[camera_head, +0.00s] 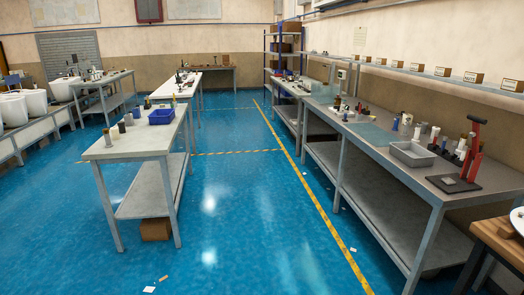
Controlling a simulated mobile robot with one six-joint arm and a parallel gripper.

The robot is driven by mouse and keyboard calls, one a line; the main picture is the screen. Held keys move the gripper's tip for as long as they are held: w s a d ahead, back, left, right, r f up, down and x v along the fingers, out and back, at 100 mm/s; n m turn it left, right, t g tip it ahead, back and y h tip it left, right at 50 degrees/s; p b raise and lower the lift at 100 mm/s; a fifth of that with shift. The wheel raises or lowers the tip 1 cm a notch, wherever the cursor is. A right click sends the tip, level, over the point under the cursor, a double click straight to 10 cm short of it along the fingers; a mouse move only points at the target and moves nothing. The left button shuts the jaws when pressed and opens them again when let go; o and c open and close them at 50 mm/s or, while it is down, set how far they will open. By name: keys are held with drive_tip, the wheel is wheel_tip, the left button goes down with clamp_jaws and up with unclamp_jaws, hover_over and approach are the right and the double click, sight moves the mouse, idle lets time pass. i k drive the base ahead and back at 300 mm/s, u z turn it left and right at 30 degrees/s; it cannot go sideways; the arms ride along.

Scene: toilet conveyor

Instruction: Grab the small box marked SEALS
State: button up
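Several small brown boxes with pale labels stand in a spaced row on the long wall shelf (430,75) at the right. The nearest box (512,85) is at the right edge of the view, followed by another box (473,77) and a third box (443,71) farther along. The labels are too small to read, so I cannot tell which box is marked SEALS. My gripper is not in view.
A long grey workbench (385,160) under the shelf holds a grey tray (411,153), a red press (467,150) and bottles. A table (130,145) with a blue bin (161,116) stands left. The blue floor (235,215) between is mostly clear, with small scraps.

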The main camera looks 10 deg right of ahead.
sight(418, 67)
drive_tip(key=z, duration=0.25)
drive_tip(key=i, duration=1.55)
drive_tip(key=z, duration=0.55)
drive_tip(key=i, duration=0.9)
drive_tip(key=z, duration=0.45)
drive_tip(key=i, duration=1.1)
drive_tip(key=z, duration=0.25)
